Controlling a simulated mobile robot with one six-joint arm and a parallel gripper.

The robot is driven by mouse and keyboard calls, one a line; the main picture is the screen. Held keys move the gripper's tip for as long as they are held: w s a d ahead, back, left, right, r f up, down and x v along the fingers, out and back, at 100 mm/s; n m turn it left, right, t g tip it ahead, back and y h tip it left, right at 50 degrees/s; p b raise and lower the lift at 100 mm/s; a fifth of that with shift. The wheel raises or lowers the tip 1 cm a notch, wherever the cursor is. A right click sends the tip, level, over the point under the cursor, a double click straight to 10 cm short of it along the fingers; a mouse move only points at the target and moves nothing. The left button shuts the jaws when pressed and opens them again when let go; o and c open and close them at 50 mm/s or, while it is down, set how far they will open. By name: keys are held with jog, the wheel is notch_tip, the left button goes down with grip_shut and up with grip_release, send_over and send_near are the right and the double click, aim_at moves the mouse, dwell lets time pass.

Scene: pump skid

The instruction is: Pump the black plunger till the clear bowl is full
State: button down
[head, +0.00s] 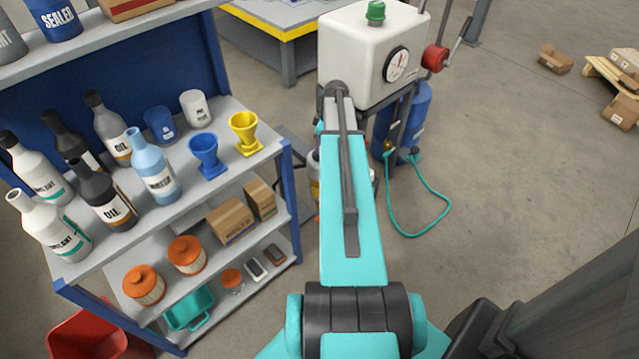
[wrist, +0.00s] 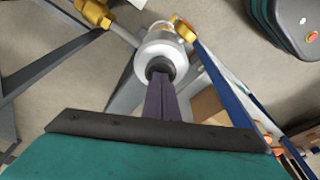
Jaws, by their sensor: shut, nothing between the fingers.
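In the wrist view my gripper (wrist: 160,80) is shut and empty, its two dark fingers side by side. The fingertips are over the black plunger (wrist: 156,66) on top of a silver-white pump body (wrist: 167,46). They overlap the plunger in the picture; I cannot tell whether they touch it. A yellow fitting (wrist: 94,13) and a grey pipe join the body at upper left. I cannot clearly make out the clear bowl or its level. In the head view my arm hides the gripper, plunger and most of the pump.
A white tank (head: 350,50) with a gauge stands beyond my arm, with a teal hose (head: 440,205) on the floor beside it. A shelf rack (head: 285,160) with bottles, funnels and boxes stands to the left. The floor at right is mostly open.

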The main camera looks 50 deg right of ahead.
jog(key=shift+r, duration=0.1)
jog(key=shift+r+p, duration=0.8)
jog(key=shift+r, duration=0.5)
jog(key=shift+f, duration=0.25)
jog(key=shift+f+b, duration=0.3)
jog(key=shift+f, duration=0.05)
jog(key=shift+f+b, duration=0.35)
jog(key=shift+f, duration=0.4)
dwell(0.4)
jog(key=shift+r+p, duration=0.75)
jog(key=shift+r, duration=0.55)
notch_tip(320, 180, up, 6)
jog(key=p, duration=0.3)
dwell(0.6)
jog(key=shift+s, duration=0.1)
dwell(0.3)
